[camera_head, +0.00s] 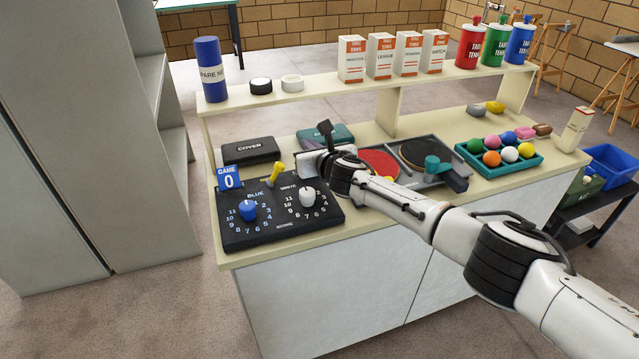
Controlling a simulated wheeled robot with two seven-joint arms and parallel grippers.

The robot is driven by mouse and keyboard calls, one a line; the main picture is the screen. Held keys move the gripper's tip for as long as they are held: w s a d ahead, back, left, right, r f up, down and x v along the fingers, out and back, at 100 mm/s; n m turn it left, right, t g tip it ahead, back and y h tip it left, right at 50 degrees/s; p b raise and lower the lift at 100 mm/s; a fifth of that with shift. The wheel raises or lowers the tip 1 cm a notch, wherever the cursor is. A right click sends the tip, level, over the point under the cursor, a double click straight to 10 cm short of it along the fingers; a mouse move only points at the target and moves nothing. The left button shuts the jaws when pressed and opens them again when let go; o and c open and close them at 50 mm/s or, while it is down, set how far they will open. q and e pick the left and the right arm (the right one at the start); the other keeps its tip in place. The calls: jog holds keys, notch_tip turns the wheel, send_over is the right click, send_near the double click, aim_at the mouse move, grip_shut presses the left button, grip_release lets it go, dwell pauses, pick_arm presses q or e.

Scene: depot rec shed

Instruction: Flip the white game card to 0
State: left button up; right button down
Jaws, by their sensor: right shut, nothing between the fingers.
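The black scoreboard (275,232) lies on the bench top at the left. It has a blue dial (248,211) and a white dial (307,197), each ringed by numbers. A blue game card (229,178) stands upright at its back left and reads 0. A yellow peg-like piece (277,173) leans at the back middle. My right gripper (303,166) is shut and empty at the board's back right corner, above and behind the white dial. I cannot make out the white game card; the gripper covers that corner. My left gripper is out of view.
A black cover box (249,150) and a teal box (326,134) lie behind the board. A raised shelf (310,92) with boxes and cans runs along the back.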

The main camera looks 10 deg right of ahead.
dwell(0.8)
pick_arm(q)
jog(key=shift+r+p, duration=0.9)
jog(key=shift+p, duration=0.05)
pick_arm(e)
jog(key=shift+r, duration=0.8)
